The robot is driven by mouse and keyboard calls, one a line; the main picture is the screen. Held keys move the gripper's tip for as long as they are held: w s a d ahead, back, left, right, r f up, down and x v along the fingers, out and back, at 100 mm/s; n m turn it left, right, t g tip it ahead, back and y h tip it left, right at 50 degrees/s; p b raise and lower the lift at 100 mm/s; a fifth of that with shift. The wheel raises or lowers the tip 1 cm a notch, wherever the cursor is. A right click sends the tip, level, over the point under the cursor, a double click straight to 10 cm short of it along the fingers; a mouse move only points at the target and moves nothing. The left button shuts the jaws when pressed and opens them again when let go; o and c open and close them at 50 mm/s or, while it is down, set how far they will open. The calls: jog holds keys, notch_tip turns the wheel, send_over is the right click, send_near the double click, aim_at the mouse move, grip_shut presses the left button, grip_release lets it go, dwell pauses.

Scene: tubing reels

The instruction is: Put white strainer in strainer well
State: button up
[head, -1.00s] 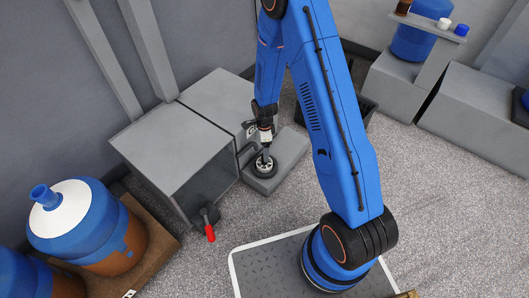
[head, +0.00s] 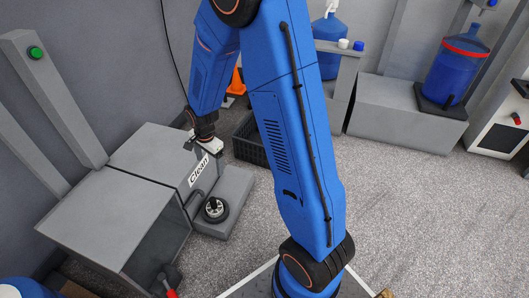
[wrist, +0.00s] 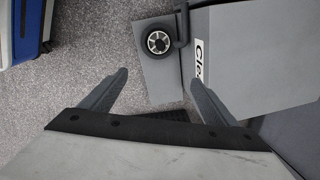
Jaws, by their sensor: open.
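The white strainer (head: 214,207) shows as a pale, slotted disc inside the round black ring of the strainer well (head: 222,217), on a low grey block beside the box labelled "Clean". In the wrist view the white strainer (wrist: 158,43) lies face up within the black ring (wrist: 148,54). It looks centred; how deep it sits I cannot tell. My gripper (head: 212,146) is raised beyond the well, near the back of the labelled box. In the wrist view my gripper (wrist: 159,77) has its fingers wide apart with nothing between them, clear of the strainer.
The grey box (head: 115,215) stands left of the well, with a red-handled valve (head: 169,291) low on its front. A black crate (head: 250,140) and orange cone (head: 236,84) are behind. A blue bottle (head: 455,72) stands far right. The speckled floor at right is open.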

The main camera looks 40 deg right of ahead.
jog(key=s+d+r+n+t, duration=0.15)
jog(key=s+r+n, duration=0.35)
jog(key=r, duration=0.7)
jog(key=s+d+r+n, duration=0.1)
jog(key=s+r+n, duration=0.2)
jog(key=s+r, duration=0.2)
jog(key=s+d+r+n+t, duration=0.1)
jog(key=s+r+n, duration=0.2)
jog(key=s, duration=0.9)
jog(key=s+d+r+n+t, duration=0.1)
jog(key=s+r+n, duration=0.2)
jog(key=s+r, duration=0.4)
jog(key=shift+s+d+r, duration=0.2)
jog(key=shift+s+r, duration=0.1)
jog(key=shift+s, duration=0.7)
